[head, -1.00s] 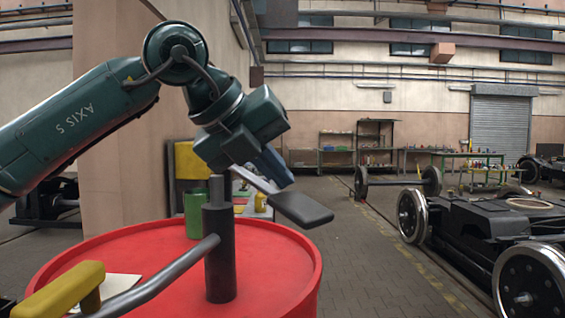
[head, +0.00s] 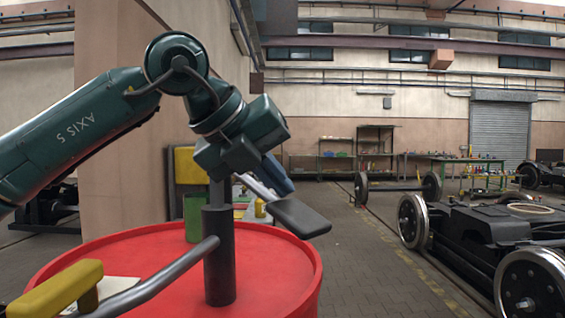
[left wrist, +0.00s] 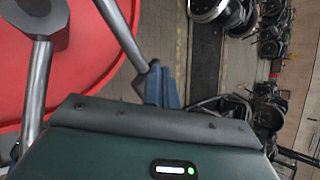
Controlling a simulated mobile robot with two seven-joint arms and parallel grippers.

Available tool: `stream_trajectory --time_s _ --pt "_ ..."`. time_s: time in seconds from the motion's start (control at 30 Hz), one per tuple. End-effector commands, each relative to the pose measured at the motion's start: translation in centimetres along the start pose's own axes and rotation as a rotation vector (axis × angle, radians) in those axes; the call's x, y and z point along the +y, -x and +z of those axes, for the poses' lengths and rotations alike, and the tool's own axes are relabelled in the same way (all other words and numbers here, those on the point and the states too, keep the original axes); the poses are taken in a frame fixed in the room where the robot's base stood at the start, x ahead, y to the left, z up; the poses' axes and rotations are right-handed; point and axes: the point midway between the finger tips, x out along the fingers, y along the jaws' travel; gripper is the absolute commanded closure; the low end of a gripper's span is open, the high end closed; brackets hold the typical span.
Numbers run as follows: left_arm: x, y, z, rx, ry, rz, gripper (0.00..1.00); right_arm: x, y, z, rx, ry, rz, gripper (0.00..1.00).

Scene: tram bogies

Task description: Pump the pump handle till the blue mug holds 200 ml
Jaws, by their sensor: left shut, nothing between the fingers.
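A dark pump body (head: 219,255) stands upright on a red drum (head: 285,265), with a grey spout (head: 165,280) slanting to the lower left. The pump handle is a light grey lever with a flat dark grip (head: 300,217), sloping down to the right. My left gripper (head: 276,178) has blue fingers, shut and empty, right at the lever just above its grip; I cannot tell if they touch. In the left wrist view the lever (left wrist: 120,35) runs down to beside the blue fingers (left wrist: 162,88). The blue mug does not show. My right gripper is not in view.
A green can (head: 193,218) stands behind the pump. Bogies (head: 480,235) and a wheelset (head: 395,188) stand on the right. The floor between is clear.

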Motion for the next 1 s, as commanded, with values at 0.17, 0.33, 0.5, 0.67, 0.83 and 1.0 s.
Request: stream_trajectory --time_s 0.17,0.33,0.5,0.67,0.83,1.0 --pt "0.0 0.0 0.0 0.001 0.0 0.0 1.0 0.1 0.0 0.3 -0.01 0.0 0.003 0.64" --pt "-0.3 0.4 0.3 0.0 0.0 0.0 1.0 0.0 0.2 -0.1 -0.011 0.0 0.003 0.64" --pt "-0.8 1.2 0.9 0.0 0.0 0.0 1.0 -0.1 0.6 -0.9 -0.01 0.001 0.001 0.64" --pt "-1.3 1.8 1.4 0.0 0.0 0.0 1.0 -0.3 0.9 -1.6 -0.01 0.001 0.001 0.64" --pt "-1.9 2.5 1.9 0.0 -0.001 0.0 1.0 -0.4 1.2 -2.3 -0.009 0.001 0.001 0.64" --pt "-2.4 3.3 2.4 0.0 -0.001 0.0 1.0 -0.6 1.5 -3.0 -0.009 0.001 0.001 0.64"
